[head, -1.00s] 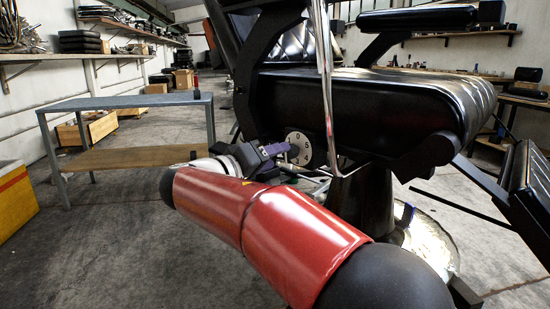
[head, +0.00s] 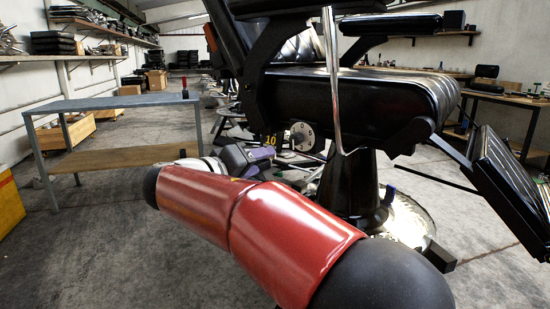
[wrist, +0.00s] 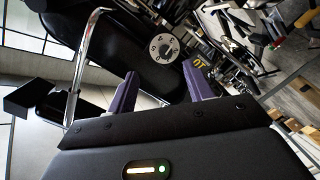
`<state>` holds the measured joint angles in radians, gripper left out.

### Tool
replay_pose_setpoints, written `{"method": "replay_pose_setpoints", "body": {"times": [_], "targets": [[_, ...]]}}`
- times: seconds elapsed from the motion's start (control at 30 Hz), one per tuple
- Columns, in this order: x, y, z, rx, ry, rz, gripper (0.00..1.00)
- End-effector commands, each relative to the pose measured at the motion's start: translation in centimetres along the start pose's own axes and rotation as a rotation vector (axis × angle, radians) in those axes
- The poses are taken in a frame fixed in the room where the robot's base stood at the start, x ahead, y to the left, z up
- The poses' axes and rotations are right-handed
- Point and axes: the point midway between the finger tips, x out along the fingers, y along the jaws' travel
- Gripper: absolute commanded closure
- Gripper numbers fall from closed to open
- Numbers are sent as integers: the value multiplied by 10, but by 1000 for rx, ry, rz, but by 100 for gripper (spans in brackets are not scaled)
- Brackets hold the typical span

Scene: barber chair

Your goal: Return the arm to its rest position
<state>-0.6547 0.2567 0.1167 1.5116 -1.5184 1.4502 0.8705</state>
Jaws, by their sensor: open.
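My gripper (wrist: 162,84) is open, with its two purple fingers apart and nothing between them. In the head view its purple part (head: 240,157) sits left of the barber chair, partly hidden by my red arm (head: 240,215). The black barber chair (head: 340,100) stands in the middle right of the head view. A round numbered dial (head: 303,136) is on the chair's side, to the right of my gripper. In the wrist view the dial (wrist: 164,47) shows beyond the fingers, apart from them.
A chrome bar (head: 333,85) hangs beside the chair, and the footrest (head: 508,175) juts out at right. A metal table (head: 110,103) with a bottle stands at left. A yellow bin (head: 10,205) is at the left edge. Floor (head: 120,240) at front left is clear.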

Motion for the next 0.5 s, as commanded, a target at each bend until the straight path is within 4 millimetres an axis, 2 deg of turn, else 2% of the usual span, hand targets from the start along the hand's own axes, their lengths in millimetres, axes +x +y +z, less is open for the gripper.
{"method": "replay_pose_setpoints", "body": {"times": [0.17, 0.27, 0.37, 0.5], "targets": [[15, 24, 27, -35, -87, -57, 48], [23, 40, 50, -58, -152, -105, 48], [30, 57, 78, -76, -226, -167, 48], [33, 86, 130, -87, -348, -286, 48]]}}
